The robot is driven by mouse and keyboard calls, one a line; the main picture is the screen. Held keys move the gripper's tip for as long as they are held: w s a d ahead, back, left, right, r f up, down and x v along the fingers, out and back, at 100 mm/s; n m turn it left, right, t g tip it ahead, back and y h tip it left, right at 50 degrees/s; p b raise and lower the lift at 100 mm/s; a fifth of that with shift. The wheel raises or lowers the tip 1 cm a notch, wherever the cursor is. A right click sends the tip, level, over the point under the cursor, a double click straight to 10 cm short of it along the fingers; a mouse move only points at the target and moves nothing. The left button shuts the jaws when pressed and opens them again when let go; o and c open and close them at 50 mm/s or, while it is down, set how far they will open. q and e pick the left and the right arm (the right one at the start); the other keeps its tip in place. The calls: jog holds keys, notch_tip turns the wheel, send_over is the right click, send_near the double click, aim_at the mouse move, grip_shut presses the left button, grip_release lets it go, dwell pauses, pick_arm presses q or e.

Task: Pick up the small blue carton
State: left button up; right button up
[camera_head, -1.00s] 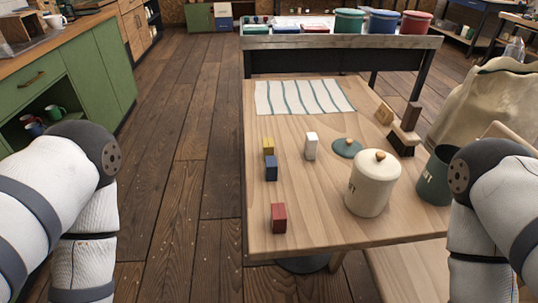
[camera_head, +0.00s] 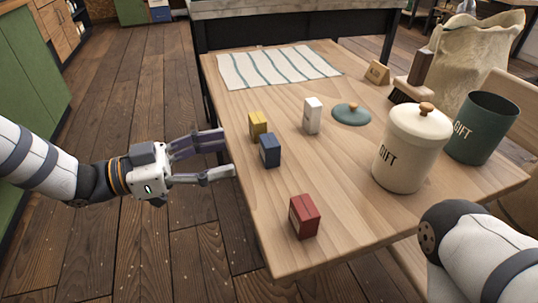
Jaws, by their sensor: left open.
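The small blue carton (camera_head: 270,151) stands upright on the wooden table (camera_head: 340,215), near its left side. A yellow carton (camera_head: 258,125) stands just behind it. My left gripper (camera_head: 232,157) is open and empty, with its fingers pointing right at the table's left edge. It is left of the blue carton and apart from it. My right arm shows at the lower right, but its gripper is out of view.
A red carton (camera_head: 304,216) stands nearer the front and a white carton (camera_head: 312,115) further back. A cream canister (camera_head: 410,150), a green canister (camera_head: 482,128) and a green lid (camera_head: 351,114) are to the right. A striped cloth (camera_head: 280,68) lies at the back.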

aim_at(262, 144)
pick_arm(q)
jog(key=x, duration=0.9)
jog(key=shift+d+r, duration=0.25)
jog(key=shift+d, duration=0.15)
jog(key=c, duration=1.2)
